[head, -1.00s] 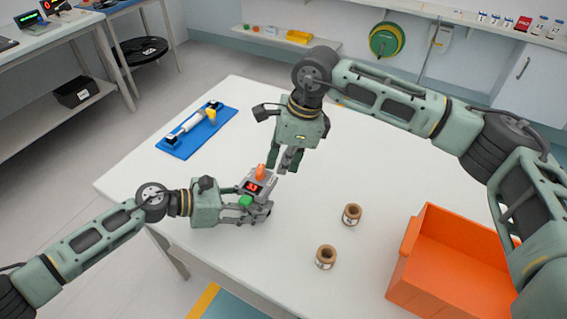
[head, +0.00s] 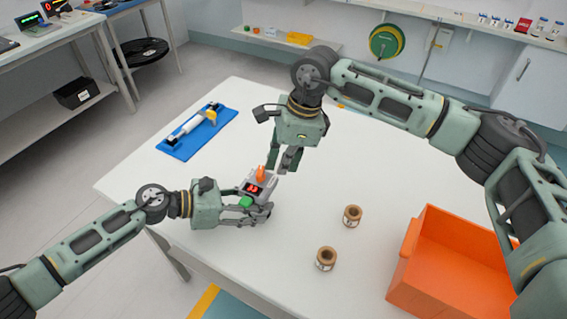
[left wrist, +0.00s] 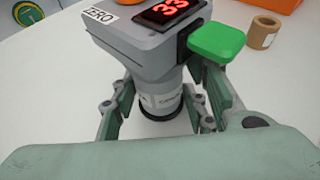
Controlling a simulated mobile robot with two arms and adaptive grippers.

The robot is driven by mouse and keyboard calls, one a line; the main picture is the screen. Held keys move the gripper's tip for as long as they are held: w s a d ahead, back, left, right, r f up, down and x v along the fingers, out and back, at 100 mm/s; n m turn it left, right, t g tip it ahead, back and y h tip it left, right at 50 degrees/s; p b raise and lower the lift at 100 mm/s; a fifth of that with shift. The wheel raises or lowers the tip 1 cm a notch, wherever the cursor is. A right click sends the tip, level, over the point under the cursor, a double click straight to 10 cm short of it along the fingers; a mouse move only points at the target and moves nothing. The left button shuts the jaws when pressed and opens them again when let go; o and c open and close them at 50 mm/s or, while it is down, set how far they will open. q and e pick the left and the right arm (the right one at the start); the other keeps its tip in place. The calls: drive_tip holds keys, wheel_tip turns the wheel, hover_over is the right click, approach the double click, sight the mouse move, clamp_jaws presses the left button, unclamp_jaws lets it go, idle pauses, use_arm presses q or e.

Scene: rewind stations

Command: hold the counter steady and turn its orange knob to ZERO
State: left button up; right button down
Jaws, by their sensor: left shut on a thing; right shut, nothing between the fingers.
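In the left wrist view the counter body (left wrist: 142,48) shows a ZERO label (left wrist: 100,15), red digits and the green button (left wrist: 217,42); the knob is out of that view. My left gripper (head: 257,215) is shut around the counter's narrower lower part, one finger on each side. My right gripper (head: 288,163) is shut and empty, just right of the knob; whether it touches the knob I cannot tell.
Two brown spools (head: 352,215) (head: 326,258) stand right of the counter. An orange bin (head: 408,262) is at the right edge. A blue tray (head: 184,146) with a white tool lies at the back left. The table between is clear.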

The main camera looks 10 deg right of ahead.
use_arm(q)
drive_tip(key=shift+f, duration=0.1)
use_arm(e)
drive_tip(key=shift+w+n, duration=0.25)
drive_tip(key=shift+n, duration=0.25)
idle(1.3)
drive_tip(key=shift+a, duration=0.15)
drive_tip(key=shift+s+a, duration=0.35)
drive_tip(key=shift+a, duration=0.35)
use_arm(q)
drive_tip(key=o, duration=1.4)
use_arm(e)
drive_tip(key=w+d+r, duration=0.1)
drive_tip(key=d+r, duration=0.6)
drive_tip(key=r, duration=0.2)
drive_tip(key=shift+w+r, duration=0.35)
drive_tip(key=shift+r, duration=0.05)
drive_tip(key=shift+a, duration=0.1)
